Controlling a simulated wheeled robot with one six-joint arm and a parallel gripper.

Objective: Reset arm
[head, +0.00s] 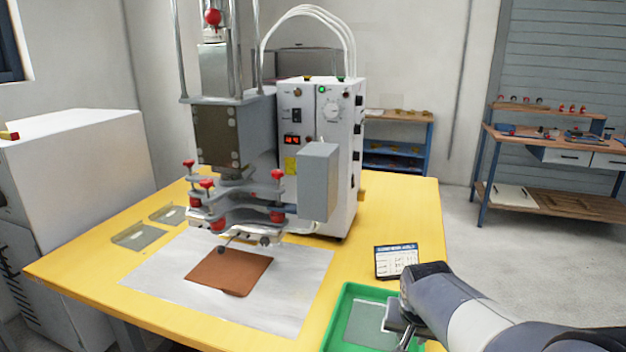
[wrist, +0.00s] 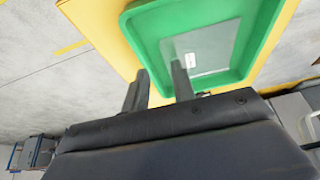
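My gripper (wrist: 160,85) is over the near edge of the green tray in the wrist view, with its two fingers apart and nothing visible between them. In the head view my arm comes in from the lower right, and my gripper (head: 405,335) hangs at the right part of the green tray (head: 343,305). The tray also shows in the wrist view (wrist: 133,40). A clear flat sheet with a small white label (wrist: 208,48) lies in the tray. Whether the fingers touch the tray cannot be told.
A welding press (head: 232,140) with a white control box (head: 325,160) stands on the yellow table (head: 395,215). A brown sheet (head: 230,272) lies on a pale mat (head: 160,285) below the press. A small sign (head: 396,261) stands behind the tray. A workbench (head: 550,150) is at the back right.

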